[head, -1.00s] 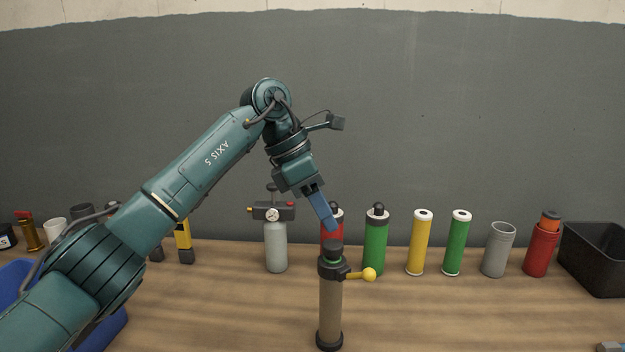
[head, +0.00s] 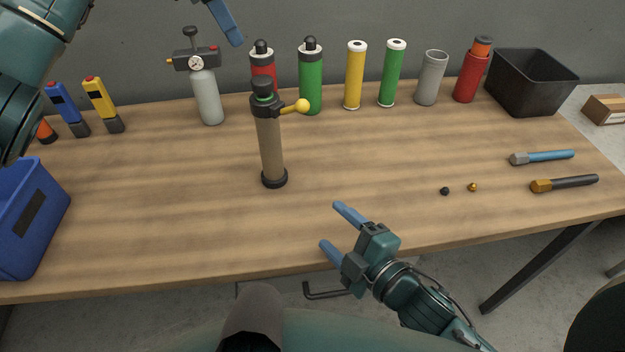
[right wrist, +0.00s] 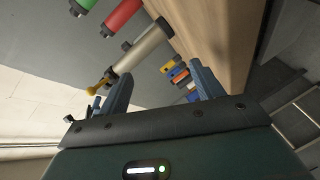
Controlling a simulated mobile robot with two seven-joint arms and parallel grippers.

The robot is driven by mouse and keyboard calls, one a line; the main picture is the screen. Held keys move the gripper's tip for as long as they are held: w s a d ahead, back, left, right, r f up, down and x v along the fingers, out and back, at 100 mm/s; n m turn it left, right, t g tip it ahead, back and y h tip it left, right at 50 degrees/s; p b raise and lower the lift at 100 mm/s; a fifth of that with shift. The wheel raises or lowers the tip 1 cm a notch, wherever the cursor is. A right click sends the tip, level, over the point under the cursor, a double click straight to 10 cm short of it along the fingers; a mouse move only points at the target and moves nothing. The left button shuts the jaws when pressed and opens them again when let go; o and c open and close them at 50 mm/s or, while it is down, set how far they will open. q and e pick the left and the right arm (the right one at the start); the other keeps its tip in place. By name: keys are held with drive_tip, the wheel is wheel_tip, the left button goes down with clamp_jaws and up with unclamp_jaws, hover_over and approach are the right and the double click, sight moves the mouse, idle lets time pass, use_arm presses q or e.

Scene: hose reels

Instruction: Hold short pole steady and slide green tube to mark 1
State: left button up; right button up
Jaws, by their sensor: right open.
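A short brownish-grey pole (head: 270,150) stands upright on the bench, with a black base, a black collar with a yellow knob (head: 302,105) and a green ring near its top. It also shows in the right wrist view (right wrist: 142,50). Behind it stand a green cylinder with a black cap (head: 311,80) and a thinner green tube with white ends (head: 392,75). No numbered mark is readable. My left gripper (head: 225,22) shows only a blue finger, above and behind the pole's top, apart from it. My right gripper (head: 337,227) is open and empty, right of the pole near the bench's front edge.
A gauge bottle (head: 207,95), red cylinder (head: 263,66), yellow tube (head: 355,75), grey cup (head: 431,78) and black bin (head: 532,80) line the back. A blue bin (head: 30,215) is at left. Two tools (head: 565,184) lie at right. The middle front is clear.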

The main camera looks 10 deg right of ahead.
sight(277, 151)
drive_tip(key=w+a+n, duration=0.1)
drive_tip(key=n, duration=0.2)
drive_tip(key=w+a+r+n+y, duration=0.1)
drive_tip(key=n, duration=0.3)
drive_tip(key=w+a+n, duration=0.1)
drive_tip(key=w+n, duration=0.1)
drive_tip(key=n, duration=0.1)
drive_tip(key=shift+a+r+n, duration=0.15)
drive_tip(key=shift+a+n, duration=0.2)
drive_tip(key=shift+n, duration=0.05)
drive_tip(key=w+n, duration=0.1)
drive_tip(key=n, duration=0.2)
drive_tip(key=w+r+n, duration=0.1)
drive_tip(key=n, duration=0.3)
drive_tip(key=w+r+n, duration=0.1)
drive_tip(key=n, duration=0.2)
drive_tip(key=shift+w+d+n+t+y, duration=0.1)
drive_tip(key=shift+w+n+t+y, duration=0.3)
drive_tip(key=w+a, duration=0.2)
drive_tip(key=w, duration=0.2)
drive_tip(key=w+a+n, duration=0.1)
drive_tip(key=w+a, duration=0.1)
drive_tip(key=w, duration=0.2)
drive_tip(key=w+a+n, duration=0.1)
drive_tip(key=w+a, duration=0.1)
drive_tip(key=w, duration=0.2)
drive_tip(key=shift+a+r, duration=0.2)
drive_tip(key=shift+a, duration=0.05)
